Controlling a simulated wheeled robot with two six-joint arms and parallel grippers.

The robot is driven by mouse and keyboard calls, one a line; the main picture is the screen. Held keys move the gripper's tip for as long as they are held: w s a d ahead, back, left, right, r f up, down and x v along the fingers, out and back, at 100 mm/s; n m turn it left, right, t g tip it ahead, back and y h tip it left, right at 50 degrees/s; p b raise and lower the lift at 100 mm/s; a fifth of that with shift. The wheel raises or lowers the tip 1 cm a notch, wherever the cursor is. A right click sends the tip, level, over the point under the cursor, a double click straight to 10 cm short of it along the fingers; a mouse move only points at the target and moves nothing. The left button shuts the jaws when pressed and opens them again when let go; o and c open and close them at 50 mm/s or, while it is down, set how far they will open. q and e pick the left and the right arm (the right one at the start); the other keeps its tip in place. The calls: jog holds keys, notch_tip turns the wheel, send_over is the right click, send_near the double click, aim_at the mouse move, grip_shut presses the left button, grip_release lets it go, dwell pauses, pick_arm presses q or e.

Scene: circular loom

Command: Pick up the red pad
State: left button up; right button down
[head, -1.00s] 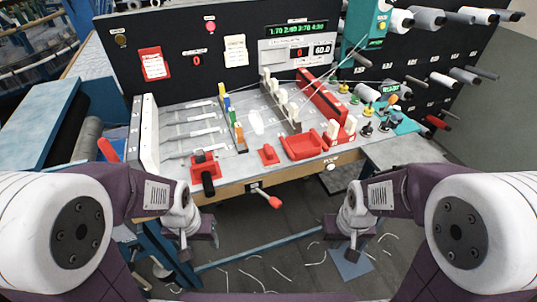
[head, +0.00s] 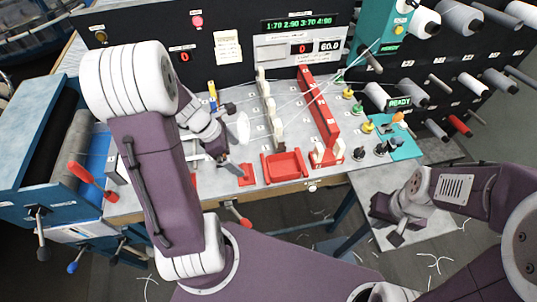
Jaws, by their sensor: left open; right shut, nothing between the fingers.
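The small red pad (head: 246,175) lies flat on the grey bench top near its front edge, just left of the red tray (head: 284,166). My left gripper (head: 229,142) is open and empty over the bench, behind and a little left of the pad, apart from it. My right gripper (head: 395,239) is shut and empty, low at the right, away from the pad.
A white oval piece (head: 242,128) is close to my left gripper. A long red block (head: 318,106) and a row of white posts (head: 270,112) stand behind the tray. Threads run above them. Spools line the black panel at right. A red-handled lever (head: 242,220) hangs below the front edge.

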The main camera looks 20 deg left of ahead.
aim_at(244, 167)
pick_arm(q)
jog(key=shift+s+f+b, duration=0.3)
jog(key=shift+s+f, duration=0.45)
jog(key=shift+f, duration=0.15)
jog(key=shift+x, duration=0.95)
jog(key=shift+w+d, duration=0.2)
jog(key=shift+w, duration=0.15)
jog(key=x, duration=0.1)
jog(key=b+x, duration=0.1)
jog(key=x, duration=0.2)
jog(key=shift+s+f+b, duration=0.15)
jog(key=shift+s+b, duration=0.2)
jog(key=shift+s, duration=0.05)
jog(key=shift+w+d+f, duration=0.1)
jog(key=shift+d+f, duration=0.05)
jog(key=shift+f, duration=0.3)
jog(key=shift+w, duration=0.1)
pick_arm(e)
jog(key=shift+s+a+f, duration=0.1)
jog(key=shift+s+f, duration=0.2)
jog(key=shift+f, duration=0.25)
jog(key=shift+s+a+f, duration=0.1)
jog(key=shift+s+f, duration=0.15)
jog(key=shift+f, duration=0.3)
pick_arm(q)
jog(key=c, duration=1.3)
